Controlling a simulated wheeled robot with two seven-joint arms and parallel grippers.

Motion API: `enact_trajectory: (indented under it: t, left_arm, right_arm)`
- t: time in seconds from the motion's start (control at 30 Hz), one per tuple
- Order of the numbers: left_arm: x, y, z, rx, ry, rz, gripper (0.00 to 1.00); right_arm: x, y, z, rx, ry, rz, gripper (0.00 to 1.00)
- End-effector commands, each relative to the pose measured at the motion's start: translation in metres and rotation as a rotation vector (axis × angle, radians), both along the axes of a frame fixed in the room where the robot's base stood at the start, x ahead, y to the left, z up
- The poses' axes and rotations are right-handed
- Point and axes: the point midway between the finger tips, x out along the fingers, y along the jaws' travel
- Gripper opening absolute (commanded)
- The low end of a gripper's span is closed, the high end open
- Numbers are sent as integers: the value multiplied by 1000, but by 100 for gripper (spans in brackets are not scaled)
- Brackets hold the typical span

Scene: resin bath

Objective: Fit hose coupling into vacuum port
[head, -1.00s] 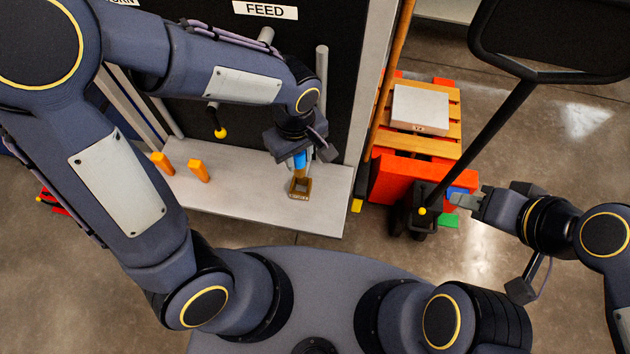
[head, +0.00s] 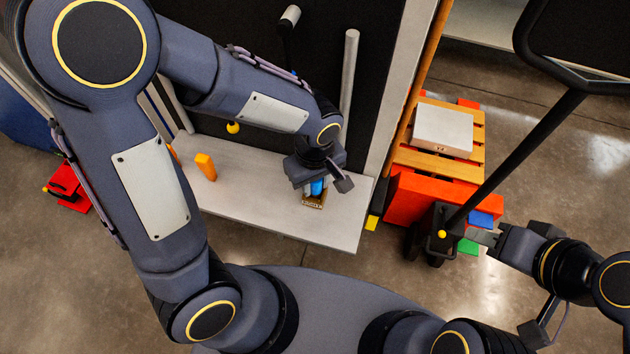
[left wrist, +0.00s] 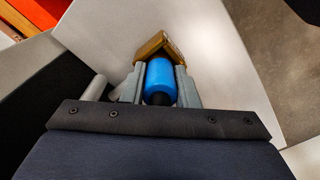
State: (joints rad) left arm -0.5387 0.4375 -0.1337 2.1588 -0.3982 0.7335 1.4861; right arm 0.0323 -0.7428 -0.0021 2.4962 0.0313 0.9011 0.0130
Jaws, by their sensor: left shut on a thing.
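My left gripper (head: 316,186) is shut on a blue cylinder (left wrist: 160,80), which looks like the hose coupling. The cylinder has a black end towards the wrist camera. A brass-coloured, square-edged piece (head: 314,200) sits on the pale shelf (head: 275,215), right by the far end of the blue cylinder. It also shows in the left wrist view (left wrist: 160,45); whether it is the vacuum port, and whether the cylinder touches or enters it, I cannot tell. My right gripper (head: 482,237) is out at the right, away from the shelf; its jaw opening is unclear.
An orange post (head: 206,167) stands on the shelf to the left. A grey upright pipe (head: 349,85) rises behind my left gripper. A pallet truck (head: 428,198) with a pale box (head: 443,130) stands right of the shelf. Bare floor lies before the shelf.

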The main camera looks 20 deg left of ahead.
Motion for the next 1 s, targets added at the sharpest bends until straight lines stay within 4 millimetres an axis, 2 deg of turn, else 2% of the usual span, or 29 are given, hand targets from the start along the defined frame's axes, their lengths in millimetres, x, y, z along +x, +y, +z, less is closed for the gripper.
enact_trajectory:
  t: [0.07, 0.1, 0.23, 0.47, 0.63, 0.77, 1.0]
  left_arm:
    - [0, 0, -4, -1, -1, 0, 1]
    - [0, 0, -2, 0, 0, 0, 32]
    - [0, 0, -2, 0, 0, 0, 49]
    - [0, 0, -2, 0, 0, 0, 49]
    - [1, 0, 7, -2, -3, 0, 49]
    - [1, 0, 31, -4, -6, 0, 49]
    - [1, 0, 83, -3, -6, 1, 49]
  right_arm:
    - [0, 0, -5, 0, 0, 0, 36]
    - [0, 0, -3, 0, 0, 0, 36]
    - [0, 0, -2, 0, 0, 0, 36]
    - [0, 0, -2, 0, 0, 0, 36]
    - [0, 0, 3, 0, 0, 0, 36]
    - [0, 0, 7, 0, 0, 0, 36]
    - [0, 0, 16, 0, 0, 0, 36]
